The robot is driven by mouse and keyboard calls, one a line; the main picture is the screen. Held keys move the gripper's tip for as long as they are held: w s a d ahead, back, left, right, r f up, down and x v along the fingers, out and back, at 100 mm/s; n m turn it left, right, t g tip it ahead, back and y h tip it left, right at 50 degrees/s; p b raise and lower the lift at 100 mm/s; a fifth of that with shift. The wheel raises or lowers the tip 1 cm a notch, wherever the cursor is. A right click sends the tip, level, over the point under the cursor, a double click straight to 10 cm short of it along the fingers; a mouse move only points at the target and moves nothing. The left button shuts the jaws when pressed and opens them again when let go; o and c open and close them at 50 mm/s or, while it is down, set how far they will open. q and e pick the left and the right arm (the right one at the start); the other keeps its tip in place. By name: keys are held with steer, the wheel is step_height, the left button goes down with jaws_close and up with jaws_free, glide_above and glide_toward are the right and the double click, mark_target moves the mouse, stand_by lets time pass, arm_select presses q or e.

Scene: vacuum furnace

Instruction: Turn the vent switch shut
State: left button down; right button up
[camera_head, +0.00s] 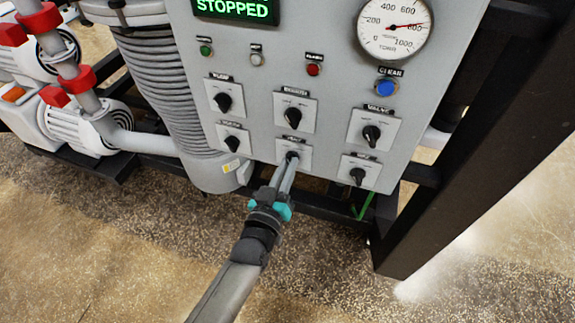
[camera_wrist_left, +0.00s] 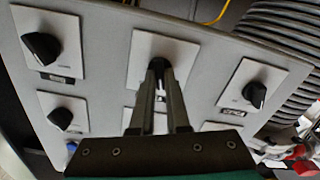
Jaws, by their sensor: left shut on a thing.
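The switch at the middle of the lower row (camera_head: 294,165) has a white plate and a black knob; I take it for the vent switch, though its label is too small to read surely. My left gripper (camera_head: 289,163) reaches up to it from below and is shut on its knob. In the left wrist view the fingertips (camera_wrist_left: 159,70) close on the black knob, against the white plate (camera_wrist_left: 175,46). The fingers hide much of the knob, so its exact angle is hard to tell. My right gripper is not in view.
Other black knobs surround it, including the lower-left knob (camera_head: 232,143) and lower-right knob (camera_head: 358,176). Above are a blue button (camera_head: 386,88), a dial gauge (camera_head: 394,27) and a green "STOPPED" display (camera_head: 234,9). A dark frame post (camera_head: 465,145) stands at right; pumps (camera_head: 85,130) stand at left.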

arm_select(q)
steer(key=shift+n, duration=1.1)
steer(key=c, duration=0.9)
jaws_free()
steer(key=v, duration=1.5)
